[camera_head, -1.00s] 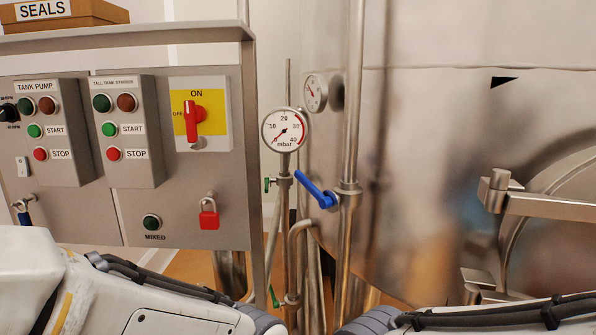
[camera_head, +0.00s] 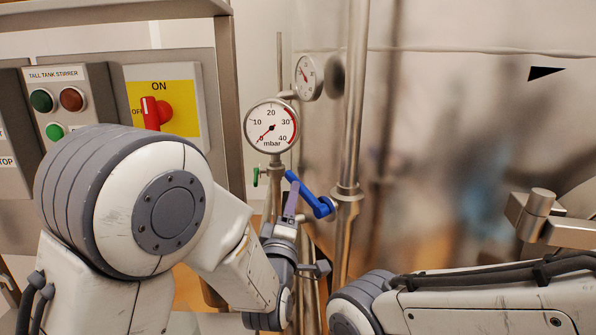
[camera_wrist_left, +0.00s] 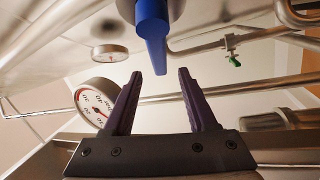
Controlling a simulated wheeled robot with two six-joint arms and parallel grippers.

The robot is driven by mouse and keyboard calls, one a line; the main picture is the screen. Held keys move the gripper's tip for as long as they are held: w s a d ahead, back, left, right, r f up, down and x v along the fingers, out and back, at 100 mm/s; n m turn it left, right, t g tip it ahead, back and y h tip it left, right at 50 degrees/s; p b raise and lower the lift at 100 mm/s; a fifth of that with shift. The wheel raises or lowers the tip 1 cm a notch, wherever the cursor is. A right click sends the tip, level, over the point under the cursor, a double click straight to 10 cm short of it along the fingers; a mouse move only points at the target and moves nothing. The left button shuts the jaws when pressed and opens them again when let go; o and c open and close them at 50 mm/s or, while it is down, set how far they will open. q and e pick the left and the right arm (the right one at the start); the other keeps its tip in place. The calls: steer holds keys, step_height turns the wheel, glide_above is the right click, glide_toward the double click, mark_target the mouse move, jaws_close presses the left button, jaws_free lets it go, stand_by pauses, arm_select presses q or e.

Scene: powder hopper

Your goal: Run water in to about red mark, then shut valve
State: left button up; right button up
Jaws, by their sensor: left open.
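The blue valve handle (camera_head: 311,197) sits on the vertical steel pipe and slants from upper left to lower right. The round mbar gauge (camera_head: 271,128) is just above and left of it; its needle points to the low end, near 0, and a red arc runs along its right side. My left gripper (camera_head: 290,206) is at the handle's left end, partly hidden by my wrist. In the left wrist view its two fingers (camera_wrist_left: 161,72) are open and empty, with the blue handle (camera_wrist_left: 152,35) just beyond the tips. My right gripper is out of view.
A small green valve handle (camera_head: 256,176) is left of the pipes. The control panel (camera_head: 227,100) with a red switch (camera_head: 155,113) stands at left.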

mark_target(297, 178)
arm_select(q)
steer(key=p+x, duration=0.4)
steer(key=x, duration=0.4)
steer(key=shift+w+d+r, duration=0.1)
steer(key=shift+w, duration=0.1)
steer(key=shift+w+d, duration=0.1)
steer(key=shift+w, duration=0.2)
jaws_close()
stand_by(0.8)
